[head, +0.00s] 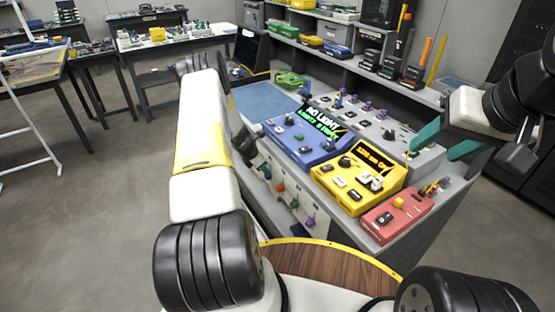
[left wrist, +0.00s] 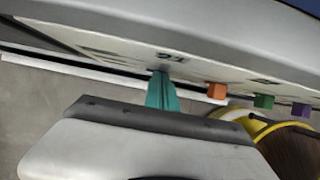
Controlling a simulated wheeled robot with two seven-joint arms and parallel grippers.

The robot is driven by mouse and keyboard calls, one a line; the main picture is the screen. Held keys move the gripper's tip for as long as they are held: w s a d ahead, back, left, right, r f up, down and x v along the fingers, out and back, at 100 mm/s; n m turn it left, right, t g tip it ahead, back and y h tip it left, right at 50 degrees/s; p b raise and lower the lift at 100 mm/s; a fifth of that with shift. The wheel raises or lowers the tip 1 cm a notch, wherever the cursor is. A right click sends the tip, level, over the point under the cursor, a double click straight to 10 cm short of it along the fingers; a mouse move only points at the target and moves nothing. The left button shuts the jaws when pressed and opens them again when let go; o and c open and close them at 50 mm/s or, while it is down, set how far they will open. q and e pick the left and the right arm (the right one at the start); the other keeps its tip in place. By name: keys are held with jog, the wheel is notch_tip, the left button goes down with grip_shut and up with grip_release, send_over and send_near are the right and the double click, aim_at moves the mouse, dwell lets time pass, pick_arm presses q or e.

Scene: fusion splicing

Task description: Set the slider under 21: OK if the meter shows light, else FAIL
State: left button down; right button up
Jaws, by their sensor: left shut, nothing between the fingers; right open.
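The front panel (left wrist: 115,48) carries a label that reads 21 (left wrist: 170,56). My left gripper (left wrist: 160,76) has its teal fingers together, right at the panel by that label; any slider knob there is hidden behind them. An orange knob (left wrist: 216,90), a green knob (left wrist: 263,101) and a purple knob (left wrist: 301,109) stick out to the right. In the head view the left fingers are hard to make out beside the panel. The blue meter (head: 300,146) has a lit display (head: 322,118) whose top line appears to read NO LIGHT. My right gripper (head: 446,143) is open and empty, above the bench's right side.
A yellow box (head: 330,183) with an orange display and a red box (head: 386,222) with a yellow button stand right of the meter. A grey panel (head: 400,140) with several knobs lies behind. A blue mat (head: 265,100) leaves clear room. Shelves with several cases stand at the back.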

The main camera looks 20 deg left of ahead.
pick_arm(q)
jog(key=shift+f, duration=0.7)
dwell(0.5)
jog(key=shift+r, duration=0.6)
jog(key=s+a, duration=0.4)
jog(key=s, duration=0.1)
jog(key=shift+s+a, duration=0.15)
jog(key=shift+a, duration=0.2)
dwell(0.4)
